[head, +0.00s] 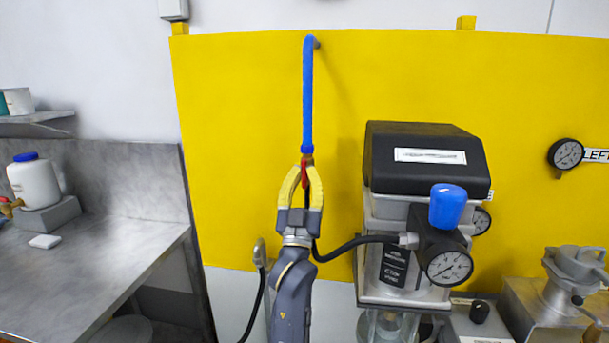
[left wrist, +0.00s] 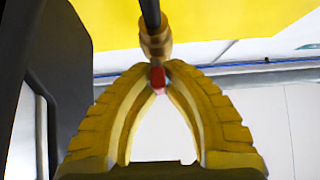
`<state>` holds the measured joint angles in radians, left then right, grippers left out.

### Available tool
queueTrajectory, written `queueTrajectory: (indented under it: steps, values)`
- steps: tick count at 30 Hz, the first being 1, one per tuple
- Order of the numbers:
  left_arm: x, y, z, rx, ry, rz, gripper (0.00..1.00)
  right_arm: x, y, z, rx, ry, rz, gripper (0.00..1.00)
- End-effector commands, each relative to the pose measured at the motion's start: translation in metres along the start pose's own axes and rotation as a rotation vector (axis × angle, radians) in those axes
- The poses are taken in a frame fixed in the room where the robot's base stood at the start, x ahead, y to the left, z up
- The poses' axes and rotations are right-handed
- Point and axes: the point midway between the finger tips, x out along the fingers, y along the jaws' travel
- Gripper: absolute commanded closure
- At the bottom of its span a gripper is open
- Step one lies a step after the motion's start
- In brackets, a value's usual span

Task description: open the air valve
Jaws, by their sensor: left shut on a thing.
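A blue air hose (head: 307,95) comes down in front of the yellow panel. At its lower end is the air valve, with a small red handle (head: 305,174). My left gripper (head: 306,166) reaches up from below, its yellow fingers closed around the red handle. In the left wrist view the fingertips (left wrist: 157,80) meet on the red handle (left wrist: 158,77), just below a brass fitting (left wrist: 155,40) on a dark hose. The fingers hide much of the valve, and I cannot tell its handle angle. My right gripper is not in view.
Right of my left gripper stands a black-topped pump unit (head: 425,157) with a blue regulator knob (head: 447,206) and a gauge (head: 449,268). A black hose (head: 350,243) runs close beside the gripper. A grey bench (head: 110,255) is at left.

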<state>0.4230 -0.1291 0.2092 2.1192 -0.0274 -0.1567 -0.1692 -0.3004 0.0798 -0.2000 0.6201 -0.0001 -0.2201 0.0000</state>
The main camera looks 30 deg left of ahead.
Motion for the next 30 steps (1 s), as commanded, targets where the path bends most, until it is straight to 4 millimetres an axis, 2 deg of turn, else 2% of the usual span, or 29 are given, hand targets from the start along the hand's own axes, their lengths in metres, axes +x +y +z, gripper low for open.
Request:
queueTrajectory:
  steps: [1,2,8,17,30]
  values:
    - [0.0,0.0,-0.001,-0.001,0.002,0.0,1.0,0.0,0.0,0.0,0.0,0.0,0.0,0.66]
    - [0.0,0.0,-0.001,-0.001,0.002,0.0,0.89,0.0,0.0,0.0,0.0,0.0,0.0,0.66]
    - [0.0,0.0,-0.001,-0.001,0.001,0.0,0.66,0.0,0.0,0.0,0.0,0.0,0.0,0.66]
    - [-0.003,0.0,0.0,0.0,0.0,0.001,0.66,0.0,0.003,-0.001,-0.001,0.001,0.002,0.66]
    - [-0.054,0.0,0.0,0.0,-0.001,0.001,0.66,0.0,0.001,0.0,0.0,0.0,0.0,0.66]
